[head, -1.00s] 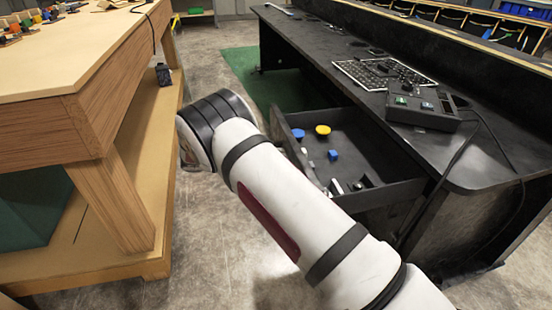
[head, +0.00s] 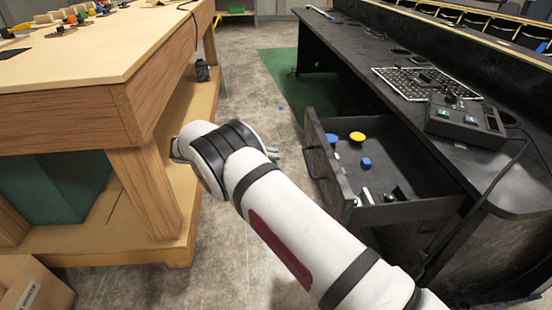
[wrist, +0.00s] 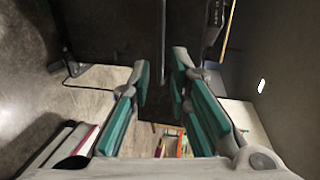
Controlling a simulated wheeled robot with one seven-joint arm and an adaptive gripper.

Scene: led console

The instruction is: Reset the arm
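My arm (head: 285,225) reaches across the middle of the head view, bent at a black-banded joint (head: 225,150). My gripper is mostly hidden behind that joint in the head view; only a small grey-green part (head: 274,153) shows. In the wrist view my gripper (wrist: 160,78) has its two teal-padded fingers apart, with nothing between them. The gripper is to the left of the open black drawer (head: 405,211), apart from it as far as I can see.
The drawer holds a yellow disc (head: 357,137), a blue disc (head: 331,139), a blue cube (head: 366,162) and small black and white pieces. The black console (head: 370,62) stands right, a wooden bench (head: 60,110) left. A cardboard box (head: 35,285) is at lower left. Floor lies between.

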